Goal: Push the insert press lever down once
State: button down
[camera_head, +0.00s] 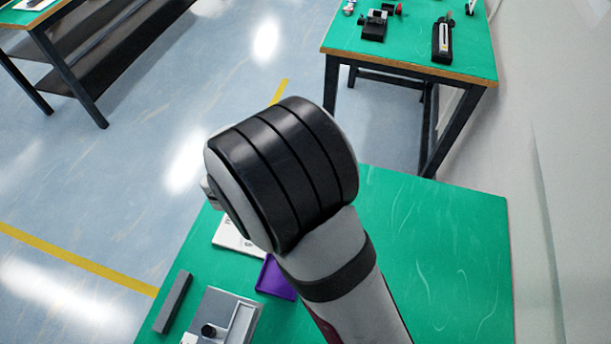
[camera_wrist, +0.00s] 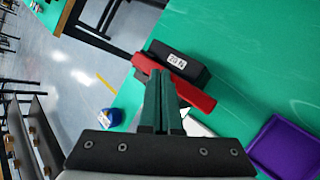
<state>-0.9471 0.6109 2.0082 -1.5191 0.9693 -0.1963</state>
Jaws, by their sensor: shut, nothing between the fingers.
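A red bar, which looks like the press lever (camera_wrist: 200,96), lies slantwise in the wrist view beside a black block with a white "20 N" label (camera_wrist: 176,58). My gripper (camera_wrist: 160,76) is shut and empty, its two dark fingers side by side. The fingertips overlap the middle of the red bar in the picture and hide part of it; I cannot tell whether they touch. In the head view my arm covers this spot, and the lever and fingers are hidden.
A purple tray (camera_head: 275,280) lies on the green table (camera_head: 420,260), with white paper (camera_head: 232,240), a grey fixture (camera_head: 218,305) and a dark bar (camera_head: 173,302) nearby. A blue item (camera_wrist: 112,116) sits near the table edge. The table's right side is clear.

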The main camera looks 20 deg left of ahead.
jog(key=shift+f, duration=0.3)
jog(key=shift+r, duration=0.1)
dwell(0.3)
jog(key=shift+r, duration=1.25)
jog(key=shift+r, duration=2.5)
